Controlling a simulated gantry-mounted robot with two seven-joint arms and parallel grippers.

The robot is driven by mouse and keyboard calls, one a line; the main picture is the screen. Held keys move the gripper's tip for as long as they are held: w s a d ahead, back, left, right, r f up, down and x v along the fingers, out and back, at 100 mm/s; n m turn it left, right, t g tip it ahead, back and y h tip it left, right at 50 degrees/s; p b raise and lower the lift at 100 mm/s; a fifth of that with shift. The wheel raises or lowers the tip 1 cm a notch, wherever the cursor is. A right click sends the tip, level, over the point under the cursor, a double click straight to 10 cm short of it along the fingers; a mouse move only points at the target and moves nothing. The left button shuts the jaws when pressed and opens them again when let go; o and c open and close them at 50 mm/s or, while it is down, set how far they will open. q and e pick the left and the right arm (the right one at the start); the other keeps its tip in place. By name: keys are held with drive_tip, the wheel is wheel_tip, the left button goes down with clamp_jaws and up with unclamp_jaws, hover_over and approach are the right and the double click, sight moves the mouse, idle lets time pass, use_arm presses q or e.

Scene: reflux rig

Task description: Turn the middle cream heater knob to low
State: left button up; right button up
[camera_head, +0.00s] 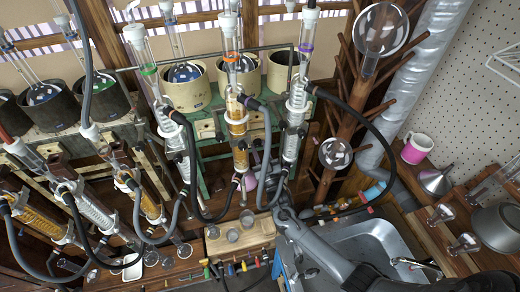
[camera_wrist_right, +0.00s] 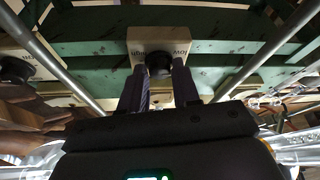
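The middle cream heater (camera_head: 241,75) stands between two others on the green rack in the head view. In the right wrist view a cream knob plate (camera_wrist_right: 142,38) carries a round black knob (camera_wrist_right: 159,64) and small dark lettering. My right gripper (camera_wrist_right: 160,72) has one finger on each side of this knob. The fingertips are very close to its sides; I cannot tell whether they touch. In the head view my right gripper (camera_head: 281,180) is reaching up from the lower right, below the rack, partly behind hoses and glassware. My left gripper is not in view.
Glass condensers (camera_head: 237,110) with grey and black hoses hang in front of the heaters. A wooden peg stand (camera_head: 345,110) with round flasks stands to the right. A metal sink (camera_head: 365,245) is at lower right. In the wrist view, metal rods slant close on both sides.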

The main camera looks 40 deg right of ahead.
drive_tip(key=o, duration=0.4)
drive_tip(key=shift+c, duration=0.2)
drive_tip(key=shift+s+a+f, duration=0.15)
drive_tip(key=shift+s+f, duration=0.15)
drive_tip(key=shift+s, duration=0.15)
drive_tip(key=b+v, duration=0.1)
drive_tip(key=v, duration=0.8)
drive_tip(key=shift+s, duration=0.4)
drive_tip(key=shift+a+f, duration=0.1)
drive_tip(key=shift+f, duration=0.05)
